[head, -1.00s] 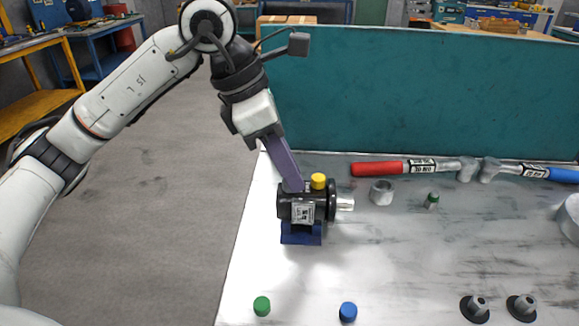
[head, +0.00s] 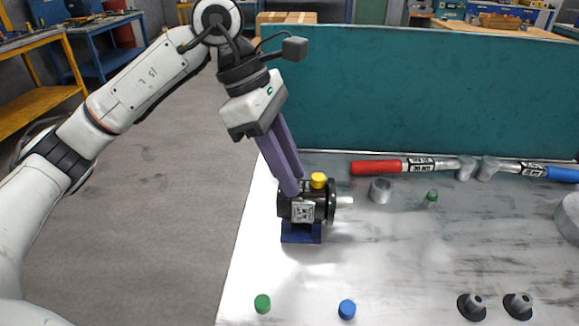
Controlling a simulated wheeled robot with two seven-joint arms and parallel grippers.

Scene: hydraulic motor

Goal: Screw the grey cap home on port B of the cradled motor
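The motor (head: 320,207) lies in a blue cradle (head: 300,237) on the table, its shaft pointing right. A yellow cap (head: 318,180) sits on top of it, toward the shaft end. My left gripper (head: 295,187) reaches down from the upper left, with its two purple fingers at the top of the motor, left of the yellow cap. The fingers are close together. I cannot see the grey cap or port B; the fingertips cover that spot, so I cannot tell whether they grip anything. My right gripper is not in view.
A green cap (head: 262,304) and a blue cap (head: 347,309) stand at the front. A grey ring (head: 381,190), a small green-topped part (head: 431,199) and red-handled (head: 376,168) and blue-handled (head: 562,174) tools lie behind, before a teal panel (head: 420,95). Two dark flanged parts (head: 472,305) (head: 519,304) stand front right.

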